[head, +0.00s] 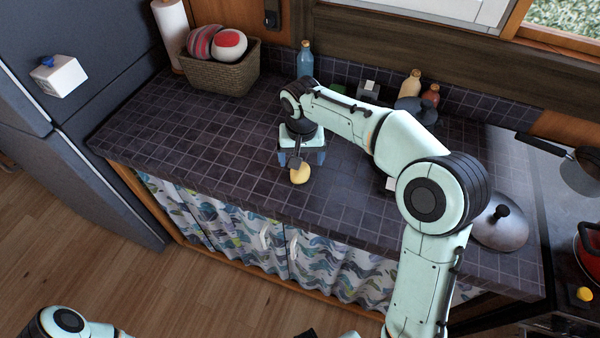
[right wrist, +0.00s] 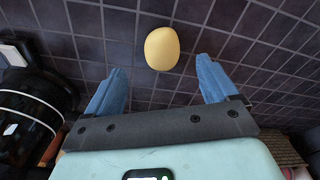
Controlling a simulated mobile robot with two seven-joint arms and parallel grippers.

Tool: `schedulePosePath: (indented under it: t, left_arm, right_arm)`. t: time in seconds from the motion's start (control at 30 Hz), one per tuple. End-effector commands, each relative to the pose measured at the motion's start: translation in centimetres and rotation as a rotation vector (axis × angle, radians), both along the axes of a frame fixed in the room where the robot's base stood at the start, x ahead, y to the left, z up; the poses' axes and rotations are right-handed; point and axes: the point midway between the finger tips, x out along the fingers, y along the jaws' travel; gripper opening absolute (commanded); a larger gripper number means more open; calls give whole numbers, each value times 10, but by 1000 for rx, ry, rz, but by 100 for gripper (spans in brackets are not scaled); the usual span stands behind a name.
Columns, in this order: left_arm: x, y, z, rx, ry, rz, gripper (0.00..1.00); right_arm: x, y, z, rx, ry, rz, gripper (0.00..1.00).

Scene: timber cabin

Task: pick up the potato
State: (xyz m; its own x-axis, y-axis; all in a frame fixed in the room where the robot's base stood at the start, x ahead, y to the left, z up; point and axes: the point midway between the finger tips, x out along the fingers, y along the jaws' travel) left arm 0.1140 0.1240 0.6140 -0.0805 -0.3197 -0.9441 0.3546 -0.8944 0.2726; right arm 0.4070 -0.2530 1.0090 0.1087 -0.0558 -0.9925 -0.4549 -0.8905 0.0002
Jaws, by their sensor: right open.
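The potato (head: 300,174) is a small yellow oval on the dark tiled counter (head: 230,150), near its front edge. In the right wrist view the potato (right wrist: 162,48) lies just beyond and between the two blue fingertips. My right gripper (head: 302,158) is above the counter right at the potato; in the right wrist view the gripper (right wrist: 160,85) is open with nothing between its fingers. Part of my left arm shows at the bottom left of the head view, but its gripper is not visible.
A wicker basket (head: 222,76) with two balls stands at the back left. A blue bottle (head: 305,60) and other bottles (head: 410,84) line the back. A grey domed lid (head: 499,226) is at the right, near the stove with a red pot (head: 590,250). The counter left of the potato is clear.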

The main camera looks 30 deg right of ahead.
Motion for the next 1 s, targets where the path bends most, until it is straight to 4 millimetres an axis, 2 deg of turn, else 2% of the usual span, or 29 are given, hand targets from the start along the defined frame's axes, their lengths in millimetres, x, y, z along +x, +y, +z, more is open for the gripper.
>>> schedulePosePath:
  t: [0.03, 0.27, 0.53, 0.83, 0.87, 1.0]
  left_arm:
    - [-1, 0, -1, 0, 1, 0, 87]
    - [-1, 0, -2, 0, 1, -1, 87]
    - [-1, 0, -2, 0, 0, -1, 87]
    - [-1, 0, -2, 0, 0, -1, 87]
    - [-1, 0, -2, 0, 0, -1, 87]
    - [-1, 0, -2, 0, 0, -1, 87]
  right_arm:
    - [0, 0, -8, 0, 4, 0, 87]
    - [3, -1, -23, 1, 2, 0, 87]
    - [9, -3, -61, 1, 3, 1, 87]
    - [10, -3, -67, 1, 0, 1, 87]
    - [10, -3, -67, 1, 0, 1, 84]
    - [10, -3, -67, 1, 0, 1, 38]
